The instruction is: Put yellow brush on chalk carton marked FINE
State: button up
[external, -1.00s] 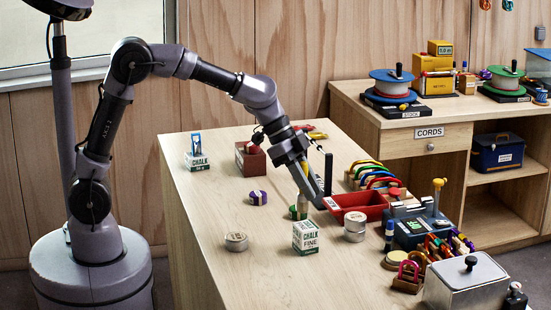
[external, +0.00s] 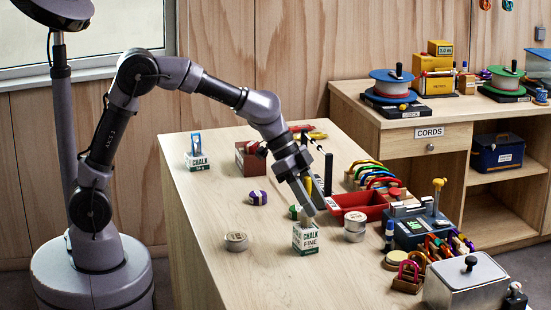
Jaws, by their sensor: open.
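The chalk carton marked FINE (external: 305,239), white and green, stands upright near the front of the table. My gripper (external: 309,207) is open, pointing down just above and behind the carton's top as seen here. A small yellow piece (external: 308,186) shows beside the fingers, mostly hidden by them. It may be the yellow brush; I cannot tell whether it is between the jaws or behind them. A small green item (external: 293,212) stands just behind the carton on its left.
Another chalk carton (external: 197,161) with a blue item stands at the far left. Table front-left is clear.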

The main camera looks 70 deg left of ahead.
jog(key=shift+r+p, duration=0.3)
jog(key=shift+p, duration=0.05)
jog(key=s+p+v, duration=0.1)
jog(key=p+v, duration=0.3)
jog(key=v, duration=0.8)
jog(key=s+a+f+n+y, duration=0.1)
jog(key=s+a, duration=0.4)
jog(key=s, duration=0.7)
jog(key=s+a+f+n+t+y, duration=0.1)
jog(key=s+a+n+y, duration=0.2)
jog(key=s, duration=1)
jog(key=a+y, duration=0.2)
jog(key=shift+y, duration=0.3)
jog(key=shift+w, duration=0.1)
